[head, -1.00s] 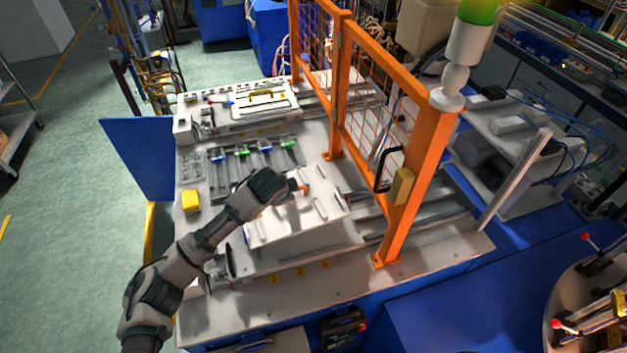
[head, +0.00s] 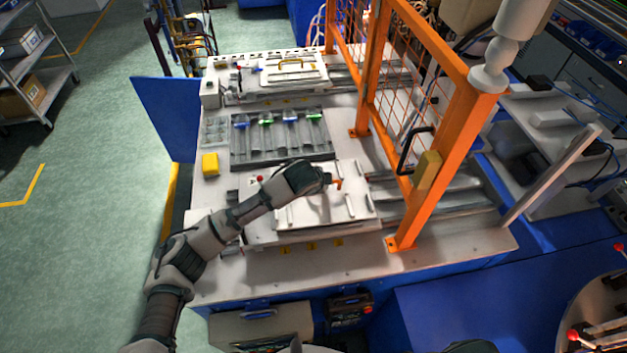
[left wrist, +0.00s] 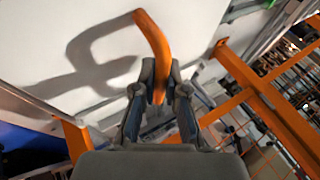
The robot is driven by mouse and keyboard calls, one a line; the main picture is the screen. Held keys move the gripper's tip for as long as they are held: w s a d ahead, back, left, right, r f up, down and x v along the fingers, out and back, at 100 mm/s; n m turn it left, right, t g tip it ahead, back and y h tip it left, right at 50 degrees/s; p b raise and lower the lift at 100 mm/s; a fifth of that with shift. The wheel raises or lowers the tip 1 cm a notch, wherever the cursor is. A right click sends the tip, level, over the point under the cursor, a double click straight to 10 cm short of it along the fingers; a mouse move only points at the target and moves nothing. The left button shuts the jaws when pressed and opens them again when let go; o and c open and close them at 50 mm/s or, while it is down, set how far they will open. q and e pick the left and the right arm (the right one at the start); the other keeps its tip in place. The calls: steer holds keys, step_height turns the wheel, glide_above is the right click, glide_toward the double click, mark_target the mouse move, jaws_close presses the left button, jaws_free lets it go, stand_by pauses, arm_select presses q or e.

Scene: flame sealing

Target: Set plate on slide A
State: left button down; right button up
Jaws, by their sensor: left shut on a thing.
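My left gripper (head: 330,180) is over the front station of the white bench, shut on an orange handle (head: 338,184) on a white plate (head: 350,207). In the left wrist view the fingers (left wrist: 160,88) are closed around the curved orange handle (left wrist: 152,35), with the pale plate surface (left wrist: 75,40) behind it. The plate lies over the front slide (head: 262,238); I cannot tell whether it rests fully on it. My arm hides part of the plate and slide. I cannot read which slide is marked A. My right gripper is not in view.
An orange mesh guard (head: 440,150) stands close to the right of the plate. A grey rack (head: 245,155) with blue and green pieces lies behind it. A yellow box (head: 210,163) is at the left. A second station (head: 290,72) is at the back.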

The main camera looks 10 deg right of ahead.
arm_select(q)
steer(key=shift+d+f, duration=0.15)
steer(key=shift+d, duration=0.45)
steer(key=shift+s, duration=0.15)
steer(key=shift+a+f, duration=0.15)
steer(key=shift+a, duration=0.75)
steer(key=shift+d, duration=0.5)
steer(key=shift+a, duration=0.15)
steer(key=shift+p, duration=0.3)
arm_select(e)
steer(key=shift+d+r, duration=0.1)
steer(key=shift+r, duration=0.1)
arm_select(q)
steer(key=shift+a, duration=0.2)
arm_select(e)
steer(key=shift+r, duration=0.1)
arm_select(q)
steer(key=shift+f, duration=0.1)
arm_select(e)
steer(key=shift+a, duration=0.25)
